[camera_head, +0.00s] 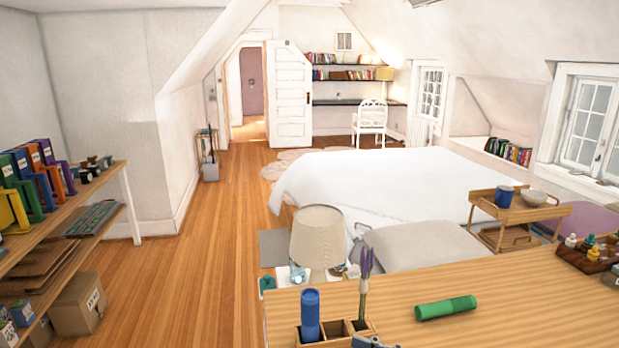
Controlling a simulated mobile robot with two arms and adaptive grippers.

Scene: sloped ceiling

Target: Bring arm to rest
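Neither of my grippers can be made out in the head view, and no arm of mine is recognisable. A wooden table (520,297) fills the lower right. On it a green cylinder (445,308) lies on its side. A blue cylinder (310,314) stands upright in a wooden compartment box (338,335) at the table's near left. A small blue-grey item (372,342) is cut off by the bottom edge, and I cannot tell what it is.
A wooden shelf (112,186) with colourful binders stands on the left. A white bed (370,185), a lamp (317,238) and a wooden tray stand (515,212) with a blue cup (503,197) lie beyond the table. Wooden floor (215,260) is open between shelf and table.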

